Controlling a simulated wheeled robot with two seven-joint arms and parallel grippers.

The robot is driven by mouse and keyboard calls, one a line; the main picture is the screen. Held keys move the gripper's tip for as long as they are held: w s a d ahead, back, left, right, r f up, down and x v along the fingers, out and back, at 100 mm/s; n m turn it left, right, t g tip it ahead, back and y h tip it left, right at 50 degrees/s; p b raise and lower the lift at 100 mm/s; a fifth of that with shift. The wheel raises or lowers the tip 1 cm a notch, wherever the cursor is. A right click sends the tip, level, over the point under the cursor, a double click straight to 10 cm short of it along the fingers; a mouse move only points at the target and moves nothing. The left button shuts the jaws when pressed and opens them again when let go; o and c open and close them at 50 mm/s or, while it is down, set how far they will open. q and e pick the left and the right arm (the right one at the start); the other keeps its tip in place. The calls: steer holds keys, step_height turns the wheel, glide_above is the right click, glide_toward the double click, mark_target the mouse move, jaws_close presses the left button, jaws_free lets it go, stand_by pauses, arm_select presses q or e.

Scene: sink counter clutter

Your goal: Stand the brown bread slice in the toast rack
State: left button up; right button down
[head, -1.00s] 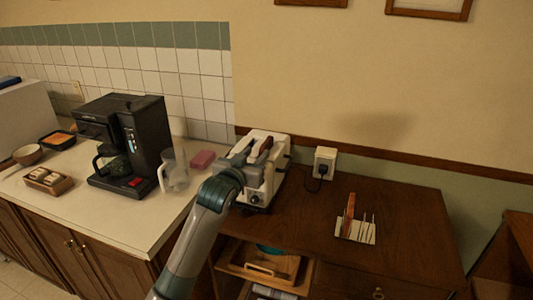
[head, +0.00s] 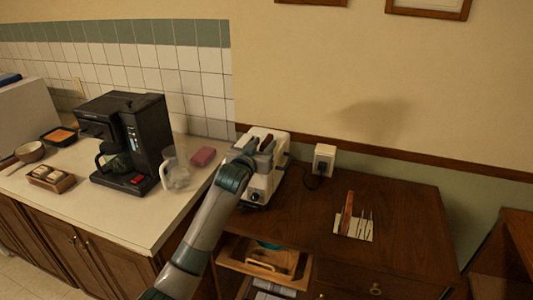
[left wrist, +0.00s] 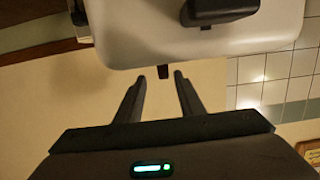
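The white toaster (head: 262,183) stands at the left end of the brown cabinet, partly hidden by my left arm. A brown slice (head: 267,143) seems to show at its top, but it is small and partly covered. The toast rack (head: 353,233) stands to the right on the cabinet, with a reddish-brown slice (head: 347,208) upright at its left end. My left gripper (left wrist: 160,78) is at the toaster; its fingers are apart with no slice visible between them. The toaster's pale body (left wrist: 200,35) fills the top of the left wrist view. My right gripper is out of view.
The cabinet top between toaster and rack is clear.

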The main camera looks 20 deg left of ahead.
mark_target(266, 139)
arm_select(q)
steer(key=shift+w+a+f+p, duration=0.1)
steer(key=shift+w+a+p, duration=0.1)
steer(key=shift+w+p, duration=0.8)
steer(key=shift+w+f+p, duration=0.2)
steer(key=shift+w+f, duration=0.05)
steer(key=shift+w, duration=0.55)
steer(key=shift+w+f+p, duration=0.15)
steer(key=shift+w+f, duration=0.05)
steer(key=shift+w, duration=0.55)
jaws_close()
